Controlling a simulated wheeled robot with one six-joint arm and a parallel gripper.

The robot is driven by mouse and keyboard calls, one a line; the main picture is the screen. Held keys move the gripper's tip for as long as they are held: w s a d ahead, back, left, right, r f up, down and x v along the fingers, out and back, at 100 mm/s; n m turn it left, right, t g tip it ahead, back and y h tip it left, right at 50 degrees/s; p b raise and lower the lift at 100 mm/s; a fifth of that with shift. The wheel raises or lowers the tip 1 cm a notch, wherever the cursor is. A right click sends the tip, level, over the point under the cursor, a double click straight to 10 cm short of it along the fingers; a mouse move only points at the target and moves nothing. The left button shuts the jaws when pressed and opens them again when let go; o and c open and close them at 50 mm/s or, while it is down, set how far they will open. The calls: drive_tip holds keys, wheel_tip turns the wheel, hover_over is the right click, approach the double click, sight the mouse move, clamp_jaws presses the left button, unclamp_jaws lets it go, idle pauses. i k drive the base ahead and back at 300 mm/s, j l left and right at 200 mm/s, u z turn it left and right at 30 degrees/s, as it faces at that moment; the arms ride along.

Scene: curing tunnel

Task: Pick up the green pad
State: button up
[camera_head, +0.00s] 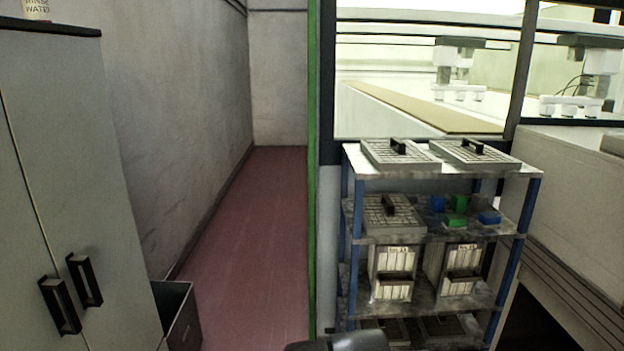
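Two small green blocks lie on the second shelf of a rack, right of centre. One green pad (459,203) is towards the back and another green pad (454,221) is nearer the front. Blue pads lie beside them, one blue pad (438,203) at the left and another blue pad (489,217) at the right. My gripper is not in view. Only a dark rounded part, which may be my arm, shows at the bottom edge.
The rack (518,240) has blue posts and grey shelves. A lidded grey box (395,214) stands left of the pads. Two more boxes with black handles (398,147) sit on top. A grey cabinet (70,180) stands at the left. The red floor (262,230) between is clear.

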sight(451, 221)
drive_tip(key=l, duration=0.15)
drive_tip(key=i+j, duration=0.2)
drive_tip(key=j, duration=0.15)
drive_tip(key=i+j+u, duration=0.1)
drive_tip(key=i+j, duration=0.25)
drive_tip(key=i, duration=0.3)
drive_tip(key=j+u, duration=0.15)
drive_tip(key=k, duration=0.1)
drive_tip(key=l, duration=0.15)
